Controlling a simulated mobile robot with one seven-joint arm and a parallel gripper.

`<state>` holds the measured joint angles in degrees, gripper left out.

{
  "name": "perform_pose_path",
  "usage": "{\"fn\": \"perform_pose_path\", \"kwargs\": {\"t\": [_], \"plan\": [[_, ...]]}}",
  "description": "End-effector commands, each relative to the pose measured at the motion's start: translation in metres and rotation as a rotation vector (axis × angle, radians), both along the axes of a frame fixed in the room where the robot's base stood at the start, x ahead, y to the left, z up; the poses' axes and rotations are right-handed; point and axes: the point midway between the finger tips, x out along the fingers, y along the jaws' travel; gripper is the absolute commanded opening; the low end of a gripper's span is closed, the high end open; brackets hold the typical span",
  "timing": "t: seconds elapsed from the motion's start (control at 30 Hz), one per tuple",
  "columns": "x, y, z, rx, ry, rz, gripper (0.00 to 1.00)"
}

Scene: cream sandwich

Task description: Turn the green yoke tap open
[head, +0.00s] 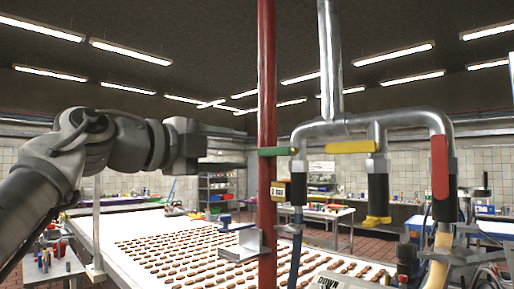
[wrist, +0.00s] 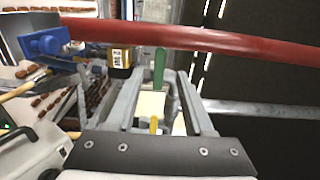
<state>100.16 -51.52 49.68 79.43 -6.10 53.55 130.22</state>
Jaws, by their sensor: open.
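The green yoke tap handle (head: 277,151) is a short bar lying level on the left branch of the grey metal pipe yoke (head: 385,121). It shows partly in front of the red pole. My gripper (head: 190,145) is to the left of it in the head view, at about its height, apart from it. In the wrist view the open fingers of my gripper (wrist: 160,82) frame the green handle (wrist: 159,68), which stands upright between the tips in the picture. How deep it lies relative to the tips is hard to tell. Nothing is held.
The red pole (head: 267,90) runs upright close by the green handle and crosses the wrist view (wrist: 220,38). A yellow handle (head: 350,147) and a red handle (head: 439,167) sit on the other branches. A table (head: 110,223) of brown biscuits stands below.

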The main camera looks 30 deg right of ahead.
Motion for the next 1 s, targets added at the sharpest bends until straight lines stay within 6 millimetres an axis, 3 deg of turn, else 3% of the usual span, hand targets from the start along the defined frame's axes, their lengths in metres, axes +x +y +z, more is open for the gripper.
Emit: {"fn": "perform_pose_path", "kwargs": {"t": [0.1, 0.3, 0.7, 0.77, 1.0], "plan": [[0.008, -0.024, 0.001, 0.002, 0.002, -0.003, 0.53], [0.017, -0.048, 0.001, 0.002, 0.001, -0.002, 0.53], [0.021, -0.056, 0.000, 0.000, 0.001, 0.000, 0.53], [0.021, -0.056, 0.000, 0.000, 0.001, 0.000, 0.45], [0.021, -0.056, 0.000, 0.000, 0.001, 0.000, 0.02]]}}
